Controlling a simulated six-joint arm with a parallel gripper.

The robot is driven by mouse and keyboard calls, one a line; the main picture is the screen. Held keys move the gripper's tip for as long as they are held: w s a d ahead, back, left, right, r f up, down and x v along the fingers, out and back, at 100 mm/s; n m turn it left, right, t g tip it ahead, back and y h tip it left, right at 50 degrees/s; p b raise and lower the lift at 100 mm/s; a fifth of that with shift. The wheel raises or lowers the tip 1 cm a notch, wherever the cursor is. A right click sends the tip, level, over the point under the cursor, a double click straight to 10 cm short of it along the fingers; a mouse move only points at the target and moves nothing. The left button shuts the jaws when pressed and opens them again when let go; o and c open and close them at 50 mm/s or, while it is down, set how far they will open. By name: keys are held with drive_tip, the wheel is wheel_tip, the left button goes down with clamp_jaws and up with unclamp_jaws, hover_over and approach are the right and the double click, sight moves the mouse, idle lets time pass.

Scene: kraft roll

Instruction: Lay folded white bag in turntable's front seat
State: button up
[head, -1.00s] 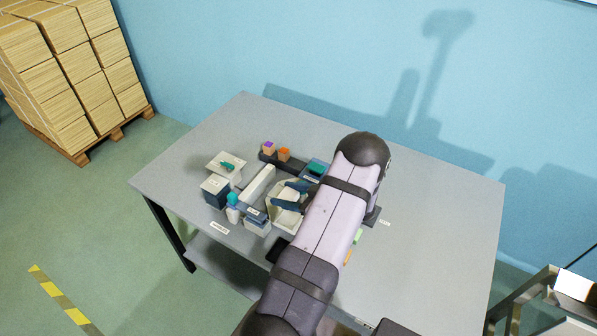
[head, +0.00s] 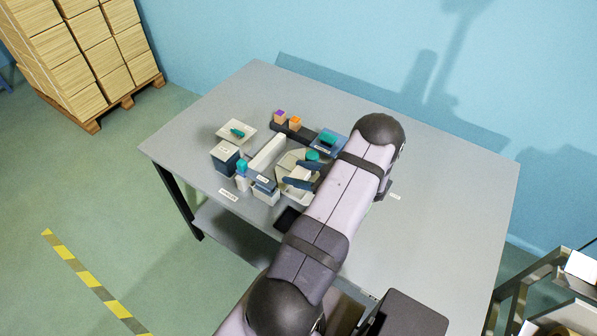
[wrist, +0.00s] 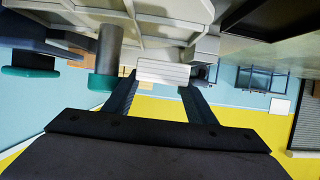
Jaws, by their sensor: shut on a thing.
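The folded white bag (wrist: 162,73) shows in the wrist view as a pale, ridged block between my fingertips. My gripper (wrist: 160,88) is shut on it. In the head view my gripper's dark blue fingers (head: 303,176) point left over the beige, many-sided turntable tray (head: 283,161); the bag cannot be made out clearly there. The wrist view looks upside down, with the pale walled compartments of the tray (wrist: 160,30) close to the bag. I cannot tell whether the bag touches the tray. My arm hides the tray's right side.
A teal-topped post (head: 313,155) stands beside the fingers; it also shows in the wrist view (wrist: 104,70).

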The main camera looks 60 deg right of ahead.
drive_tip(key=shift+f+b, duration=1)
drive_tip(key=shift+f, duration=0.45)
drive_tip(key=shift+s+f+b, duration=0.1)
drive_tip(key=shift+f+b, duration=0.6)
drive_tip(key=shift+f, duration=0.1)
idle(1.3)
drive_tip(key=o, duration=1.1)
drive_tip(key=shift+s+d+r, duration=0.1)
drive_tip(key=shift+s+r, duration=0.1)
drive_tip(key=shift+s, duration=0.1)
drive_tip(key=shift+a+b+v, duration=0.2)
drive_tip(key=shift+b+v, duration=1)
drive_tip(key=shift+v, duration=2.15)
